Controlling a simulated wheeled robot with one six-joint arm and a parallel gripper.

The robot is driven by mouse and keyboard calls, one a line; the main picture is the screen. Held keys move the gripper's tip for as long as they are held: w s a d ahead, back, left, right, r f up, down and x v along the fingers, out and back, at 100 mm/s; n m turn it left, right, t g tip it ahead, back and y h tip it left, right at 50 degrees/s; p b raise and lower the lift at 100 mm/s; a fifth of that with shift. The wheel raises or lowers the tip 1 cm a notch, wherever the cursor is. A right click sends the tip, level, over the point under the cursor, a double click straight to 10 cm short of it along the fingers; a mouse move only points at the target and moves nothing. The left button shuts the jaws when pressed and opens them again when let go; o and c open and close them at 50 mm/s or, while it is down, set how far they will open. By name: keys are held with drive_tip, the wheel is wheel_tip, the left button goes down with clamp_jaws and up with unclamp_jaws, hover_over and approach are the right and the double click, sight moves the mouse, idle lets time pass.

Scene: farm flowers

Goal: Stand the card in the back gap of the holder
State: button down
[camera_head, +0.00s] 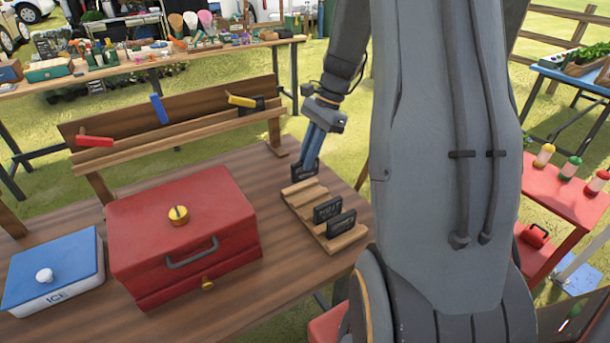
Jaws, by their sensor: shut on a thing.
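The wooden holder (302,196) stands on the brown table, right of the red box. Two dark cards with pale lettering stand in it: one card (327,208) near its middle and another card (341,225) nearer its front. The rear part of the holder shows bare wood. My gripper (307,163) points down over the back end of the holder, its blue fingers shut on a dark card (299,173). The held card looks nearly upright. Its lower edge is close to the holder's back end; I cannot tell whether it touches.
A red box (180,225) with a yellow knob and a blue-lidded ICE box (55,270) stand left of the holder. A wooden rack (170,125) with coloured clips runs along the table's back. Bare table lies between red box and holder.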

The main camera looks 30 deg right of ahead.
sight(306, 178)
drive_tip(key=shift+f+p, duration=0.55)
drive_tip(key=shift+f, duration=2.4)
drive_tip(key=c, duration=1.8)
unclamp_jaws()
drive_tip(key=shift+f, duration=0.1)
drive_tip(key=b+v, duration=0.2)
drive_tip(key=v, duration=1)
drive_tip(key=shift+b, duration=0.4)
drive_tip(key=shift+s+a, duration=0.1)
